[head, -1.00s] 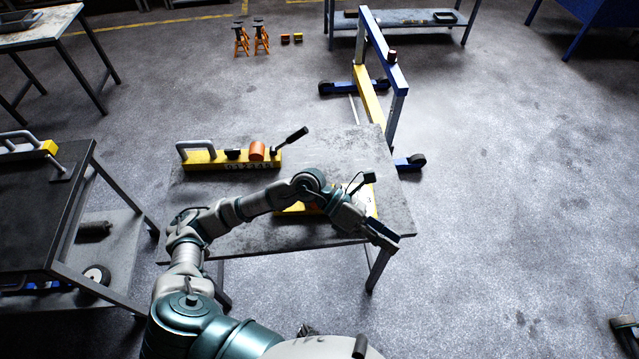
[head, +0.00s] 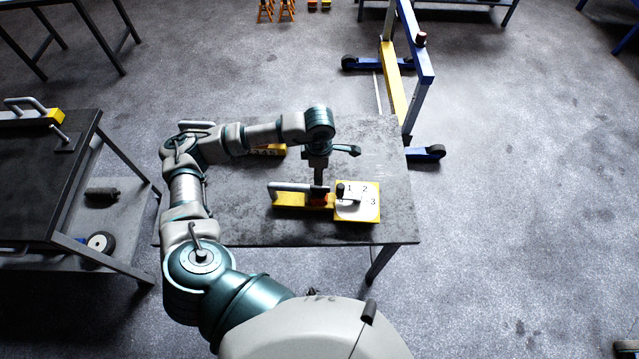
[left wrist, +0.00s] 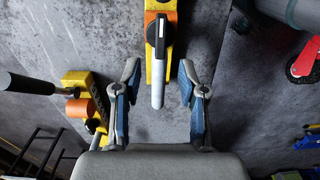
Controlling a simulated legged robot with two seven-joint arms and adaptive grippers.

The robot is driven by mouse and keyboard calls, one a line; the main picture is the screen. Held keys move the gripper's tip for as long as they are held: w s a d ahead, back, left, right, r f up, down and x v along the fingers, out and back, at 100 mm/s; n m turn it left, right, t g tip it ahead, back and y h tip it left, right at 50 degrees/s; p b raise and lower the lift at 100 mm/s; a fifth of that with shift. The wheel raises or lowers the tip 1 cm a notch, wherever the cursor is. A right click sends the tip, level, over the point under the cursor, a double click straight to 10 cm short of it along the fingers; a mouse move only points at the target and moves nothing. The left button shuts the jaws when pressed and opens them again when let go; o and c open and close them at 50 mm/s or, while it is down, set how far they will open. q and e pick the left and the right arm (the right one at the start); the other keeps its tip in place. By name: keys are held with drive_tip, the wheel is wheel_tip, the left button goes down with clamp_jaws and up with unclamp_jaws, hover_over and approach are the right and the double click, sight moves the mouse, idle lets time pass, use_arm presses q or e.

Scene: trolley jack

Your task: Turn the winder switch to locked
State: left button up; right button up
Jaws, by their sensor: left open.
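A yellow unit (head: 290,201) lies near the table's front edge. It has a long grey handle (head: 290,186), a dark red and black part, and a white plate (head: 357,207) marked 1, 2, 3 with a small grey lever. My left gripper (head: 319,172) points down over this unit and partly hides its middle. In the left wrist view, my open, empty left gripper (left wrist: 158,75) has one finger on each side of a grey bar. A black piece with a pale mark (left wrist: 160,30) sits above an orange part there. I cannot tell which switch position is set. My right gripper is not in view.
A second yellow unit (head: 268,150), partly hidden by my arm, lies farther back on the grey table (head: 390,165). Its orange cylinder (left wrist: 80,107) and black lever show at left in the wrist view. A blue and yellow frame (head: 415,60) stands behind the table. A dark cart (head: 45,170) stands left.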

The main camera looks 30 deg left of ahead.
sight(319, 187)
use_arm(q)
wheel_tip(319, 187, down, 6)
drive_tip(key=shift+r, duration=0.15)
drive_tip(key=shift+f+p, duration=0.35)
drive_tip(key=shift+f, duration=1)
clamp_jaws()
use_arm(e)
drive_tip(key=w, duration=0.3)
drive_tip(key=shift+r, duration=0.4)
